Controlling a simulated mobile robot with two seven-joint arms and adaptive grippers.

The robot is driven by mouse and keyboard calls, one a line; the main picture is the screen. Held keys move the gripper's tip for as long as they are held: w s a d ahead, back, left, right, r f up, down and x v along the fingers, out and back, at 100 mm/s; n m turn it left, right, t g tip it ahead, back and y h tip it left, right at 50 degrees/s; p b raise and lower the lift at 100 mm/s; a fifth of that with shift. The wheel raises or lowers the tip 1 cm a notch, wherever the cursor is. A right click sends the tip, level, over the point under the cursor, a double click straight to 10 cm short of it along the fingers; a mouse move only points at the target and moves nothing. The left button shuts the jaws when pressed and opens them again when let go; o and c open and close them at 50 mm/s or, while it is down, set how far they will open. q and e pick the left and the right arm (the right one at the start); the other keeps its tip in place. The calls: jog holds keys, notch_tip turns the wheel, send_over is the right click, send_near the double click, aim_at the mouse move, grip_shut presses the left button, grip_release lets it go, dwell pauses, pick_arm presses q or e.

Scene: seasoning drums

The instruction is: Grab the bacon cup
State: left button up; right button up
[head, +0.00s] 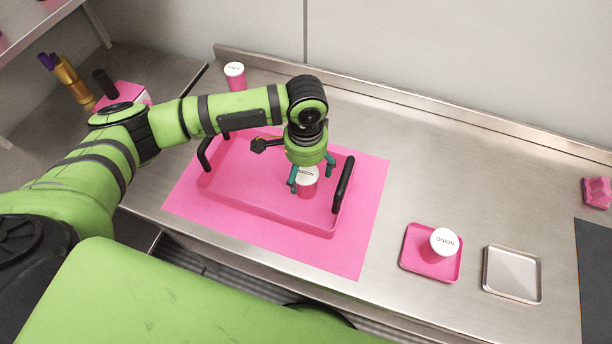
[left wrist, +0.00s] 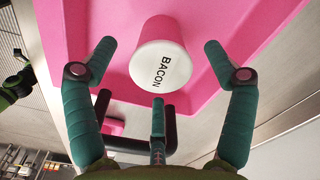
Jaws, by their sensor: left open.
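The bacon cup (head: 308,190) is a pink cup with a white lid reading "BACON". It stands inside a pink tray (head: 245,194) with black handles, towards the tray's right side. It also shows in the left wrist view (left wrist: 160,67), lid towards the camera. My left gripper (head: 311,180) is open over the cup, with teal fingers spread on either side of it. In the left wrist view the fingertips (left wrist: 160,48) stand apart from the cup, with gaps on both sides. My right gripper is in neither view.
A pink mat (head: 372,185) lies under the tray on a steel counter. An onion cup (head: 444,243) stands on a small pink tray (head: 412,262), beside an empty metal tray (head: 512,274). Another white-lidded cup (head: 235,77) stands near the back wall. The counter right of the mat is mostly clear.

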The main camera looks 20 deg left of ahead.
pick_arm(q)
jog(key=shift+f, duration=0.75)
jog(key=c, duration=1.3)
jog(key=shift+c, duration=0.2)
